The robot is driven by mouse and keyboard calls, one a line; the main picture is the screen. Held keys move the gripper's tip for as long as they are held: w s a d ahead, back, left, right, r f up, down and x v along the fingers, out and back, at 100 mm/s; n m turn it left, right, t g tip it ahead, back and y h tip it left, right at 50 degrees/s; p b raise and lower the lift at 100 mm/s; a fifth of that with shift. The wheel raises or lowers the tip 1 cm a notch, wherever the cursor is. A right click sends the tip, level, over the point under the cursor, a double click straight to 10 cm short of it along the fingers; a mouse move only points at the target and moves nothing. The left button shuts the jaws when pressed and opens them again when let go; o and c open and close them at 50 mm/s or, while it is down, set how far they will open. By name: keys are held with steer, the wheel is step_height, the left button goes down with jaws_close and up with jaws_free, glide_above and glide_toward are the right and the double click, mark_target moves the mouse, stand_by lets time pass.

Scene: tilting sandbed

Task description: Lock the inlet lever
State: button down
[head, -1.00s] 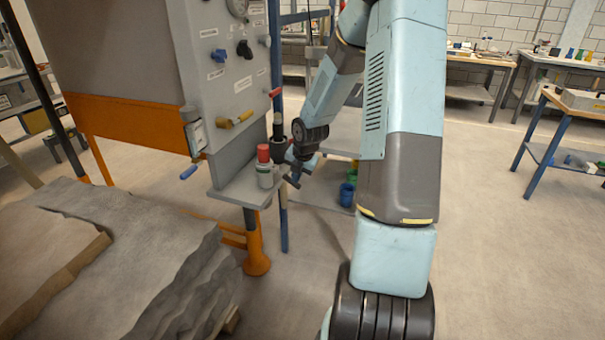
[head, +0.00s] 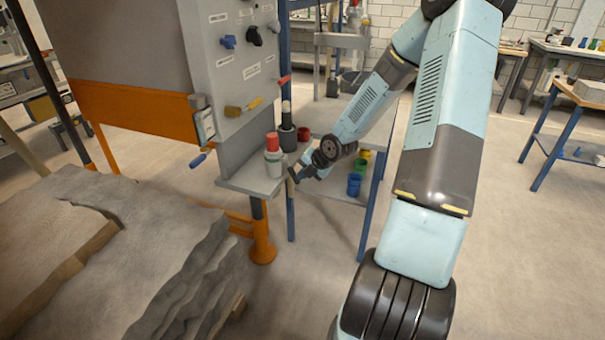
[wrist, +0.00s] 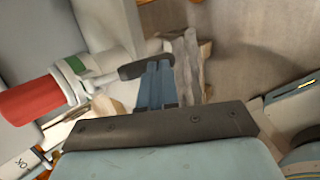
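A grey upright panel (head: 208,60) carries several knobs and levers. Its small labels are unreadable, so I cannot tell which one is the inlet lever. A red lever (head: 285,80) sticks out at the panel's right edge, a yellow handle (head: 242,108) lies left of and below it, and a blue-handled lever (head: 200,158) hangs at the lower left corner. My gripper (head: 293,174) is below these, beside the shelf's right edge. In the wrist view its blue fingers (wrist: 155,85) lie together with nothing seen between them. The panel levers are not clearly visible there.
The sandbed (head: 50,220) lies left.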

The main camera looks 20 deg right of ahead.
steer(key=shift+w+a+f, duration=0.1)
steer(key=shift+a+f, duration=0.05)
steer(key=shift+f, duration=0.15)
steer(key=shift+a+f, duration=0.1)
steer(key=shift+f, duration=0.05)
stand_by(0.3)
